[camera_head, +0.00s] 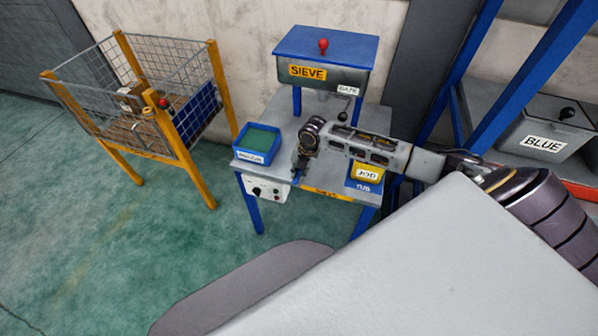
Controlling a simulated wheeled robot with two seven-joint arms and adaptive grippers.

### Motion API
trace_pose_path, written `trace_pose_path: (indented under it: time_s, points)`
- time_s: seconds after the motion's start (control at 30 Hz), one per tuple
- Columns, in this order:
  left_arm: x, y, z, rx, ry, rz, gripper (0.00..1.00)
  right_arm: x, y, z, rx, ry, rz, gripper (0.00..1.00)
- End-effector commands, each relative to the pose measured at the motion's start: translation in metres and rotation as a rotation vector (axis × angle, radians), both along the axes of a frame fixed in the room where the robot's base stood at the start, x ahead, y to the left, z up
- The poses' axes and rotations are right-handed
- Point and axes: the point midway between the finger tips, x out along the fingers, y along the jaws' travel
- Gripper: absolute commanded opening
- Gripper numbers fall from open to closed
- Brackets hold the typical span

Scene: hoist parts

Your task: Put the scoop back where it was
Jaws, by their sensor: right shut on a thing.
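My right arm reaches in from the right over the sieve table (284,108). My right gripper (299,172) points down at the table's front edge, just right of a blue tray (257,143) with green contents. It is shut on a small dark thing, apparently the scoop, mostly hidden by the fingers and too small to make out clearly. No other scoop can be told apart in view. My left gripper is not in view.
A blue-topped box labelled SIEVE (323,58) with a red knob stands at the table's back. A yellow-posted wire cage (185,82) stands left. A bin labelled BLUE (545,135) is right. Green floor is clear in front.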

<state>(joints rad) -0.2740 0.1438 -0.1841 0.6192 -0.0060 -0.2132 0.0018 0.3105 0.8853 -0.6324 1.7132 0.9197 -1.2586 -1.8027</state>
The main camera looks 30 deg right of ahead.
Motion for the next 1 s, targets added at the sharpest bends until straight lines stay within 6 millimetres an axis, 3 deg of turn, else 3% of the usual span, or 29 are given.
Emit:
trace_pose_path:
  time_s: [0.3,0.33,0.47,1.0]
  points:
    - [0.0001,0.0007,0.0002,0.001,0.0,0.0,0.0,0.0002,0.0001,-0.0023,0.0,0.0,0.0,0.0]
    - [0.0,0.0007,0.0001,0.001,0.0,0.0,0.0,0.0002,0.0001,-0.0022,0.0,0.0,0.0,0.19]
    - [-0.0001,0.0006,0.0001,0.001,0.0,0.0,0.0,0.0001,0.0001,-0.002,0.0,0.0,0.0,0.35]
    - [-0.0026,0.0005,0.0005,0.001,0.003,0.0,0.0,-0.0006,-0.0005,0.0058,0.001,-0.001,0.0,0.36]
